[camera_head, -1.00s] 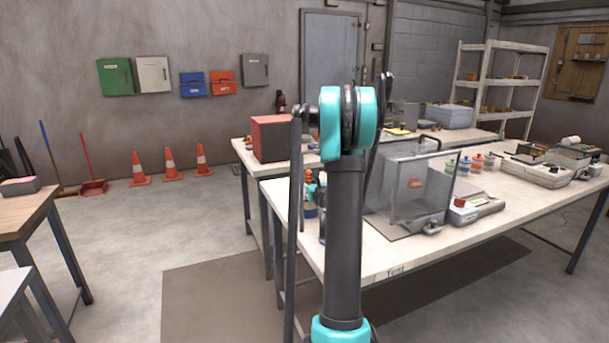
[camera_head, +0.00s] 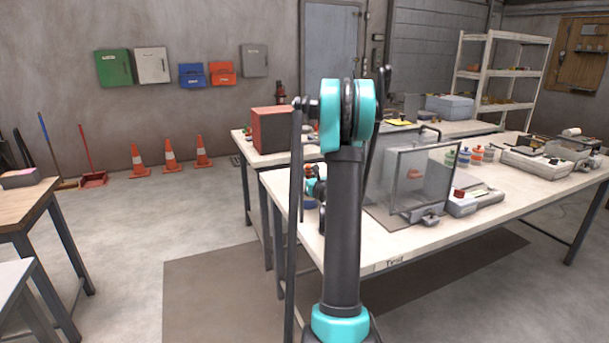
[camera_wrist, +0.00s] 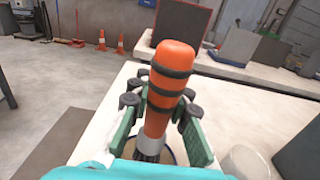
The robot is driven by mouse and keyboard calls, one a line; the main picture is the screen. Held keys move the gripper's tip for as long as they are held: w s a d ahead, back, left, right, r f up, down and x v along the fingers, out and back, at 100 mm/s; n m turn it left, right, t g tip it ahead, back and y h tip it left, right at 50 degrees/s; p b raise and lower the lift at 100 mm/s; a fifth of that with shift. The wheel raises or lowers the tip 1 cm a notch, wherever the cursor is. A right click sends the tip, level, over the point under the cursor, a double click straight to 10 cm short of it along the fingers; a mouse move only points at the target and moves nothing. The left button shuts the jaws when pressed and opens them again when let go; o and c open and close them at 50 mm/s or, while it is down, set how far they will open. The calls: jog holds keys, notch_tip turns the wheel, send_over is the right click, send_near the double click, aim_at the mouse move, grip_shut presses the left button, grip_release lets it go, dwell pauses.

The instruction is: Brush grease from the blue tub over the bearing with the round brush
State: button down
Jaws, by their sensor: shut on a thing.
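The round brush (camera_wrist: 165,90) has an orange handle with black bands. It stands nearly upright, slightly tilted, in the wrist view. My gripper (camera_wrist: 160,104) is shut on its handle. The dark bristles (camera_wrist: 149,146) point down over a round tub (camera_wrist: 181,158) with a dark rim and brownish inside. Whether they touch the grease cannot be told. In the head view, the blue tub (camera_head: 310,204) shows at the bench's left end, beside my arm, with the orange brush top (camera_head: 309,171) above it. My arm partly hides this area. I cannot clearly identify the bearing.
A clear guard box (camera_head: 425,177) stands on the bench (camera_head: 375,253) right of my arm, with a reddish thing inside. Several small bottles (camera_head: 463,158) and grey machines (camera_head: 537,163) stand farther right. A red box (camera_head: 271,131) is on the back bench.

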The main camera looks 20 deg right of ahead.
jog(key=shift+f, duration=0.55)
dwell(1.4)
notch_tip(320, 180, up, 7)
dwell(0.9)
dwell(0.5)
jog(key=shift+s, duration=0.1)
